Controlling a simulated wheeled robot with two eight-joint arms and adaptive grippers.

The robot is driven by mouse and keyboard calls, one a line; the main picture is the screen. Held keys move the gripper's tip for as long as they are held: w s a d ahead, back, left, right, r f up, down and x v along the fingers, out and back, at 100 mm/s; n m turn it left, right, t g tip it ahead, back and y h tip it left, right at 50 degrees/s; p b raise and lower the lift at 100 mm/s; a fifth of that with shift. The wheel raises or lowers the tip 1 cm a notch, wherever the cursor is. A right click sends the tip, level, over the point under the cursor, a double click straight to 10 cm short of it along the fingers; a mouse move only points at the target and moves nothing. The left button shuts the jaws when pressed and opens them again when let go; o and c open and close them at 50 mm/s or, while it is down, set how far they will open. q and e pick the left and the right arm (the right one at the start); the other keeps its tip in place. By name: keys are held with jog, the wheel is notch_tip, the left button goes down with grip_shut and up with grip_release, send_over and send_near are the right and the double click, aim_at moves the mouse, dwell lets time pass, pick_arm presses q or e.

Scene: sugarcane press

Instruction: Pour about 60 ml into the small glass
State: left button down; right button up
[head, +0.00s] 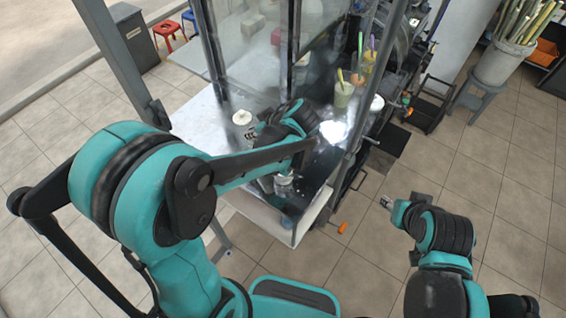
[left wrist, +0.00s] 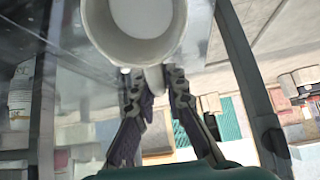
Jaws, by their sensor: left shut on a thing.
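My left gripper (head: 254,132) reaches over the white counter from the right, fingers pointing left. In the left wrist view the left gripper (left wrist: 155,85) is shut on the handle of a pale round jug (left wrist: 145,18), whose open mouth faces the camera. In the head view a small white round thing (head: 242,117) at the fingertips appears to be this jug. A clear glass (head: 284,184) stands near the counter's front edge, below my left forearm and partly hidden by it. The liquid level in either cannot be made out. My right gripper (head: 386,203) hangs over the floor, away from the counter, its fingers too small to judge.
Glass panels with dark posts (head: 208,45) rise around the counter (head: 190,118). Cups with colored straws (head: 344,92) stand behind, to the right. A bucket of cane (head: 503,62) stands on a stool at the far right. The tiled floor at right is largely clear.

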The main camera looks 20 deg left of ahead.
pick_arm(q)
jog(key=shift+w+a+f+h, duration=0.15)
jog(key=shift+a+f+h, duration=0.05)
jog(key=shift+f+h, duration=0.15)
jog(key=shift+w+a+f+g+h+b, duration=0.1)
jog(key=shift+w+a+f+g+h, duration=0.25)
jog(key=shift+a+f+h, duration=0.35)
jog(key=shift+w+a+f+g+h+b, duration=0.1)
jog(key=shift+w+a+f+g+h, duration=0.2)
jog(key=shift+a+f+h, duration=0.4)
jog(key=shift+w+a+f+g+h+b, duration=0.1)
jog(key=shift+w+a+f+g+h, duration=0.25)
jog(key=shift+a+f+h, duration=0.35)
jog(key=shift+a, duration=0.1)
jog(key=shift+w+a+f+g+h+b, duration=0.25)
jog(key=shift+a+f+h+b, duration=0.1)
jog(key=shift+a+f+h, duration=0.15)
jog(key=shift+w+a+f+g+h+b, duration=0.2)
jog(key=shift+a+f+h+b, duration=0.25)
jog(key=shift+f, duration=0.2)
jog(key=shift+w+a+f+g+h+b, duration=0.15)
jog(key=shift+a+f+g+h+b, duration=0.15)
jog(key=shift+a+f+h, duration=0.2)
